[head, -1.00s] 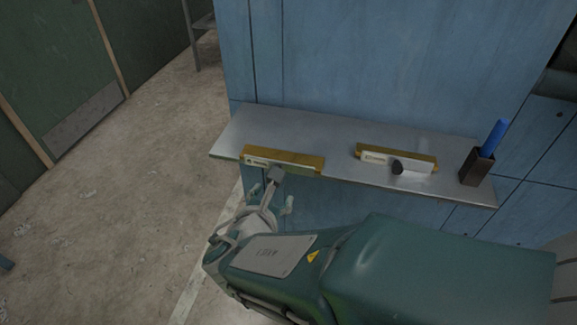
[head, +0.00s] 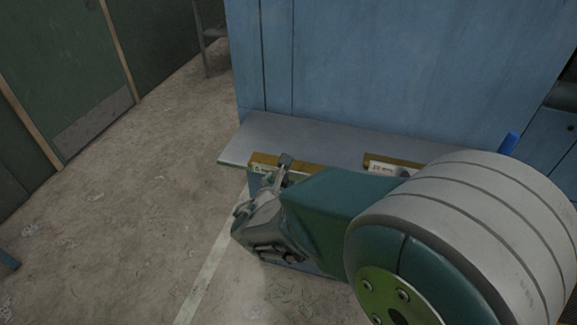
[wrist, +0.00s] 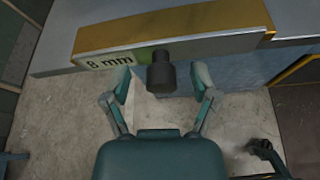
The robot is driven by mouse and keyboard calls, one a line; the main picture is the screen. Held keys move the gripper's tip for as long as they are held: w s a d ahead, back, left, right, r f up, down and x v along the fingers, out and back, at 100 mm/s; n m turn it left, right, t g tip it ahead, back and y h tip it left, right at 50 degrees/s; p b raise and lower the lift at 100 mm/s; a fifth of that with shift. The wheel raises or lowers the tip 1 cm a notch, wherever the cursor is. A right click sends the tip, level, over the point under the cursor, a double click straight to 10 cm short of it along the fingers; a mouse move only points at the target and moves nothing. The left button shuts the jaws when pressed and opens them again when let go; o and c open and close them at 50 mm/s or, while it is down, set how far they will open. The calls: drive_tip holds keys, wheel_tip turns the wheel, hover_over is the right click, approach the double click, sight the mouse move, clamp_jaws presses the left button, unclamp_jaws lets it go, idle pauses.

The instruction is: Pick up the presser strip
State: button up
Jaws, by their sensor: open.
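A presser strip (wrist: 180,33) with a brass-coloured body, a pale face and a dark round knob (wrist: 160,72) lies along the shelf edge in the wrist view. Its label seems to read "8 mm". In the head view this left strip (head: 262,160) is partly covered by my wrist. My gripper (wrist: 163,84) is open and empty, with one fingertip on each side of the knob's end in the wrist view. I cannot tell how deep the knob sits between them. A second, similar strip (head: 388,164) lies to the right, partly hidden by my arm.
The grey metal shelf (head: 290,133) runs along a blue wall panel (head: 380,70). A blue upright object (head: 509,143) shows behind my arm at the right, its holder hidden. Bare floor (head: 150,200) lies open to the left.

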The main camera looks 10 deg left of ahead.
clamp_jaws()
drive_tip(key=shift+r, duration=0.1)
drive_tip(key=shift+r, duration=0.55)
wheel_tip(320, 180, up, 3)
drive_tip(key=shift+s+d+f, duration=0.1)
drive_tip(key=shift+s+d, duration=0.05)
drive_tip(key=s+d+r, duration=0.9)
drive_tip(key=s, duration=0.1)
drive_tip(key=shift+d, duration=0.2)
